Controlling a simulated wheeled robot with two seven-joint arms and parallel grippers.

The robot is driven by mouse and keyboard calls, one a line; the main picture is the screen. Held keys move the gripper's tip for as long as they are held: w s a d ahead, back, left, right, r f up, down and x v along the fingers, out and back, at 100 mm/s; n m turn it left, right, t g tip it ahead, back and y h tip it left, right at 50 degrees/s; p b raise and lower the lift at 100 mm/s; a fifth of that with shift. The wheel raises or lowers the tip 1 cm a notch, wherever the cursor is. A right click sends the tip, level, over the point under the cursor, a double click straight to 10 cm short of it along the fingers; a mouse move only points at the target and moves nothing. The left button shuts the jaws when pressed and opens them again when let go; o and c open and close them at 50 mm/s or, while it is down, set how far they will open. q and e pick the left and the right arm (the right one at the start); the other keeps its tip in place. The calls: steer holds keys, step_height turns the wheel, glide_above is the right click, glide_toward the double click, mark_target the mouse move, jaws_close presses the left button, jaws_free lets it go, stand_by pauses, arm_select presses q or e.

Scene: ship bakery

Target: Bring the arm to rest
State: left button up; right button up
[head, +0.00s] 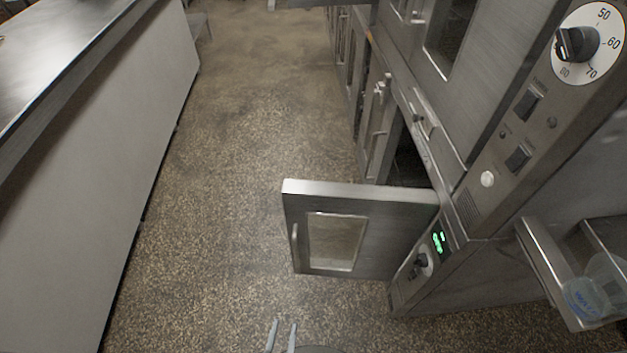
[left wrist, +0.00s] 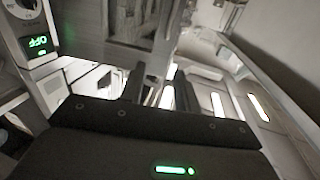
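My left gripper (head: 284,325) shows at the bottom edge of the head view. Its two grey fingers are apart with nothing between them, above the speckled floor. In the left wrist view its dark fingers (left wrist: 160,88) also stand apart and empty. It is in front of the open oven door (head: 333,240) and clear of it in the head view. My right gripper is not in view.
A long counter (head: 95,170) runs along the left. The floor (head: 225,170) between is clear. A metal shelf (head: 540,268) with a clear container (head: 590,300) is at right.

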arm_select(q)
steer(key=s+a+f+m+g+b, duration=0.1)
steer(key=s+a+f+g, duration=0.15)
steer(key=f, duration=0.55)
steer(key=s+a+f+g+b, duration=0.1)
steer(key=a+f+g, duration=0.2)
steer(key=f, duration=0.4)
steer(key=s+a+f+m+g, duration=0.1)
steer(key=s+a+f+g, duration=0.15)
steer(key=f, duration=0.55)
steer(key=s+a+f+n+g+y+b, duration=0.1)
steer(key=s+a+f+g+y+b, duration=0.1)
steer(key=s+a+f+g, duration=0.6)
steer(key=s+a+f+y, duration=0.1)
steer(key=s+a+f, duration=0.3)
steer(key=a+f, duration=0.1)
steer(key=shift+a+g, duration=0.35)
steer(key=shift+g, duration=0.05)
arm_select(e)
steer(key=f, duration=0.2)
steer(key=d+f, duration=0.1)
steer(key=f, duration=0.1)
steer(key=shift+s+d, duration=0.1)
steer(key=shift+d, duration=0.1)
arm_select(q)
steer(key=shift+w+f, duration=0.1)
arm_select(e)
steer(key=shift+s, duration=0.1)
